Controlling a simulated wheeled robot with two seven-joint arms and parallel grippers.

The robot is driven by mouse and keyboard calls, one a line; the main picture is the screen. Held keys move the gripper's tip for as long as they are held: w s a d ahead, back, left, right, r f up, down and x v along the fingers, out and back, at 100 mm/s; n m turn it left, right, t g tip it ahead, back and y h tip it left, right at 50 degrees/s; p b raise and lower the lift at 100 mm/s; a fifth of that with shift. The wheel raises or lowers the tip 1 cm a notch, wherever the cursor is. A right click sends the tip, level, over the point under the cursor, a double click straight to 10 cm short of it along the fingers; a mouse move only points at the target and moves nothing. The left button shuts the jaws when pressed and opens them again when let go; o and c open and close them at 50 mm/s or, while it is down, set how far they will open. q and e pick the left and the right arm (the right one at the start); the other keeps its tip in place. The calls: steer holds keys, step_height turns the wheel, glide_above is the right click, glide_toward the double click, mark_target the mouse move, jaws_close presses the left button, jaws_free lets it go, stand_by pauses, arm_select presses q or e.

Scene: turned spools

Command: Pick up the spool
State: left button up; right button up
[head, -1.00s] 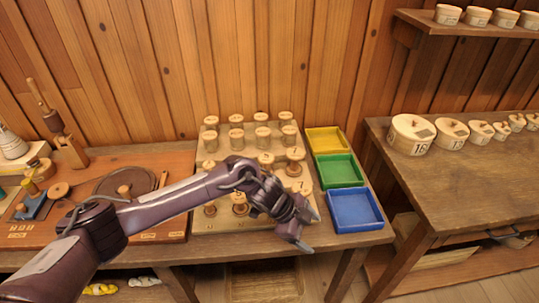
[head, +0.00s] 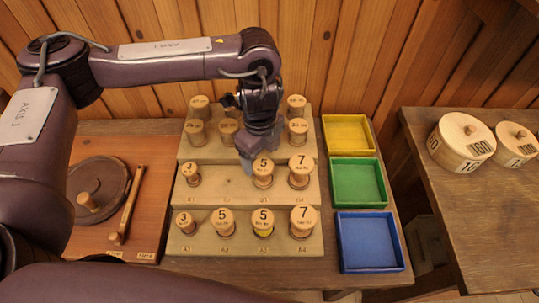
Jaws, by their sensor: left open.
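Several turned wooden spools stand upright on a stepped wooden rack (head: 210,245). The front row has a spool marked 3 (head: 186,222), one marked 5 (head: 223,219), a 5 spool with a yellow band (head: 263,221) and one marked 7 (head: 303,220). The middle row has a 3 spool (head: 191,173), a 5 spool (head: 263,170) and a 7 spool (head: 300,169). My left gripper (head: 249,158) is open, pointing down just behind and left of the middle-row 5 spool. It overlaps that spool's edge in the picture; contact cannot be told. It hides part of the back rows. My right gripper is not in view.
Yellow (head: 371,135), green (head: 383,185) and blue (head: 399,242) trays stand right of the rack. A board with a round dark disc (head: 99,190) lies left. Large round boxes (head: 461,142) stand on a right-hand table. The middle row's second place looks empty.

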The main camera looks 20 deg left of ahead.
mark_target(263, 166)
arm_select(q)
steer(key=shift+a+f, duration=0.1)
steer(key=shift+f, duration=0.1)
steer(key=shift+s+f, duration=0.2)
steer(key=shift+f, duration=0.4)
steer(key=shift+s+f, duration=0.2)
steer(key=shift+f, duration=0.35)
steer(key=f, duration=0.3)
steer(key=shift+w+d+f+b, duration=0.2)
steer(key=shift+d+f+b, duration=0.1)
steer(key=shift+f+b, duration=0.1)
steer(key=shift+f, duration=0.5)
steer(key=c, duration=1.1)
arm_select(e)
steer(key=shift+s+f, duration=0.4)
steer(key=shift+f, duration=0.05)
